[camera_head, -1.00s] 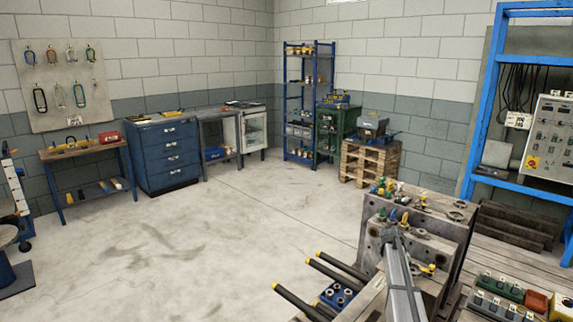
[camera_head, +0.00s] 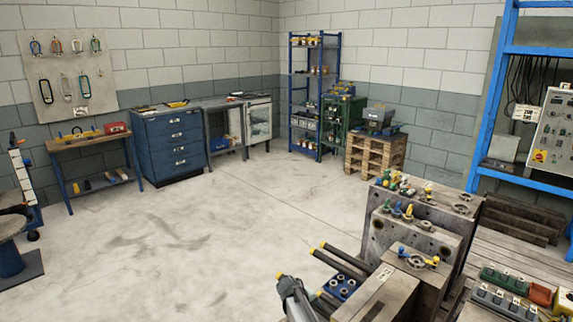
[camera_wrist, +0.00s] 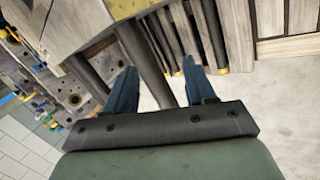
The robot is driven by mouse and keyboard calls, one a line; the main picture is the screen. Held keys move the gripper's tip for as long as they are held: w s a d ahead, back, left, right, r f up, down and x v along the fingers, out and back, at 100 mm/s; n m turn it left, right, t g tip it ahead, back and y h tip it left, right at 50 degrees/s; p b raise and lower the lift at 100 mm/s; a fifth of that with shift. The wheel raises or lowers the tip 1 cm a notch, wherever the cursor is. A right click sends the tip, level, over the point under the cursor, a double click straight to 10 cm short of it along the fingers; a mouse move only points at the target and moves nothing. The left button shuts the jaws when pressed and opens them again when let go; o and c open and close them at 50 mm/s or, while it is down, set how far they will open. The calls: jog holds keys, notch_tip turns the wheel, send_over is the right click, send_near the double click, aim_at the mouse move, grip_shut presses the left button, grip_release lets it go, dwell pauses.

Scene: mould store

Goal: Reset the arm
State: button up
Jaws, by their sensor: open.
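My gripper (camera_wrist: 159,66) shows in the wrist view, with its two blue fingers spread apart. No object is held between the fingers. Beyond them I see dark round bars, pale floor and part of a metal mould block. The steel mould block (camera_head: 415,237) stands just right of my arm, with coloured eyebolts on top.
Green and red blocks (camera_head: 503,277) lie on the bench at right. A blue rack frame (camera_head: 492,95) rises behind. A pallet stack (camera_head: 374,155) stands farther back. The concrete floor (camera_head: 190,240) at left is clear.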

jog(key=s+d+f+m+g+y, duration=0.1)
jog(key=s+d+f+g, duration=0.1)
jog(key=s+f, duration=0.5)
jog(key=s+d+f+g, duration=0.2)
jog(key=s+d+f, duration=0.15)
jog(key=s, duration=0.75)
jog(key=s+d+f+m+g+y, duration=0.15)
jog(key=s+f, duration=0.35)
jog(key=s, duration=0.5)
jog(key=s+f+m+g+y, duration=0.3)
jog(key=s+g, duration=0.1)
jog(key=s, duration=2.2)
jog(key=shift+s+d+f+g, duration=0.15)
jog(key=shift+s+d+g, duration=0.15)
jog(key=shift+g, duration=0.05)
